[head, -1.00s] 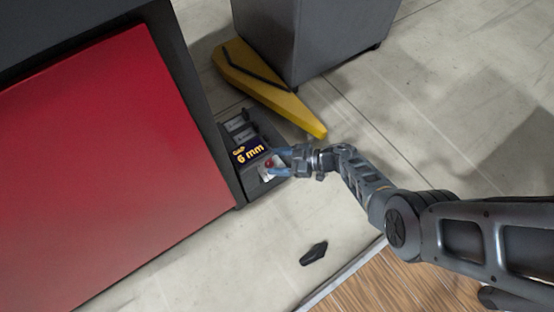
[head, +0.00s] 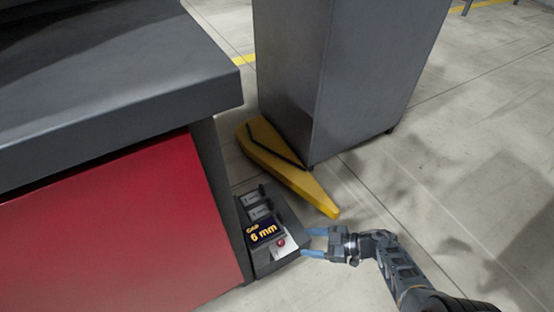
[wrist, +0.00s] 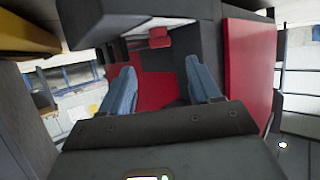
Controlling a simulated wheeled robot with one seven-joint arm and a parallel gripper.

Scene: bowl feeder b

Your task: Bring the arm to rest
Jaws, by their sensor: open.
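My gripper (head: 314,244) is open, with blue fingers pointing left in the head view. It is just right of a small dark control box (head: 289,250) that has a "GAP 6 mm" display (head: 265,233) and a red button (head: 281,243). I see nothing between the fingers. In the wrist view both blue fingers (wrist: 162,88) stand well apart, and a red part (wrist: 159,37) shows ahead beyond them. My arm reaches in from the lower right of the head view.
A red-fronted machine (head: 110,225) with a dark grey top (head: 130,75) fills the left. A grey cabinet (head: 345,70) stands behind, with a yellow wedge-shaped piece (head: 310,189) at its foot. The floor (head: 470,190) to the right is clear.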

